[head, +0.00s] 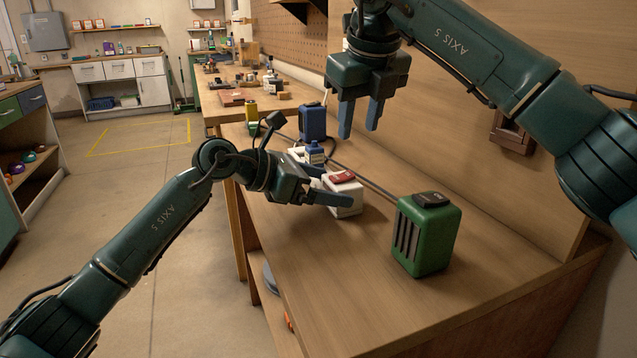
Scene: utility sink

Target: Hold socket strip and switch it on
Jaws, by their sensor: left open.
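A white socket strip with a red switch (343,178) on its near end lies on the workbench, partly hidden behind my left gripper. A small blue item sits by its far part, and I cannot tell if it is plugged in. My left gripper (338,188) is open, with its two fingers apart at the strip's near end. I cannot tell if they touch it. My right gripper (359,131) is open and empty, with its fingers pointing down, above and behind the strip.
A green box (425,236) with a black top stands on the bench at the right. A blue box (312,121) and a yellow item (251,111) stand farther back. A dark cable runs along the bench near the wall panel. The front of the bench (330,290) is clear.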

